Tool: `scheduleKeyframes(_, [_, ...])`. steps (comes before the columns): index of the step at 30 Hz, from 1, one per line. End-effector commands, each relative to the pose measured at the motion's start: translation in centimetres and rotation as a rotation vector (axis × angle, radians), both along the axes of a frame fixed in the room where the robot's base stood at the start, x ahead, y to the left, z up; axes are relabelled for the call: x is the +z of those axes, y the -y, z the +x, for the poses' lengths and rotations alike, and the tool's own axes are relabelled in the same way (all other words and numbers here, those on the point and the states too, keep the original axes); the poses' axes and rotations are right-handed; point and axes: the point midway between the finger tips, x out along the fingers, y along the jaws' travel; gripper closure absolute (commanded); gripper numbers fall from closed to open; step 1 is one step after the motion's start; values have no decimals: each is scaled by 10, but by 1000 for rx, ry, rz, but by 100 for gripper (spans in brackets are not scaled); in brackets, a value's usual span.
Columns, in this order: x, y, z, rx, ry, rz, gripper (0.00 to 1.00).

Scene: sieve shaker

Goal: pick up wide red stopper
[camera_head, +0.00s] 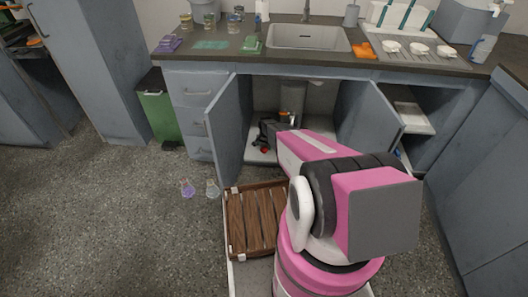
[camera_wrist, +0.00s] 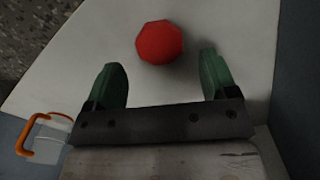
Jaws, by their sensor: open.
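The wide red stopper (camera_wrist: 160,43) lies on a pale shelf (camera_wrist: 200,20) in the wrist view, at the upper middle. My gripper (camera_wrist: 167,80) is open, with its two green fingers apart. The stopper is ahead of the fingertips and roughly between their lines, a little nearer the left finger; nothing is held. In the head view, my gripper (camera_head: 268,135) reaches into the open cabinet under the sink. A small red spot (camera_head: 264,149) shows beside it on the cabinet floor, apparently the stopper. My arm hides part of the cabinet.
A clear container with an orange handle (camera_wrist: 40,137) stands left of my gripper. Open doors flank the cabinet, left (camera_head: 229,125) and right (camera_head: 368,121). A dark wall (camera_wrist: 300,80) is close on the right. Two flasks (camera_head: 188,188) stand on the floor.

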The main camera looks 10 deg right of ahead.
Motion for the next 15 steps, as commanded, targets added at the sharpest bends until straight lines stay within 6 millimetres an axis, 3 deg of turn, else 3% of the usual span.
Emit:
scheduleKeyframes(7, [-35, -3, -2, 0, 0, 0, 21])
scheduleKeyframes(15, [-38, -3, -3, 0, 0, 0, 21])
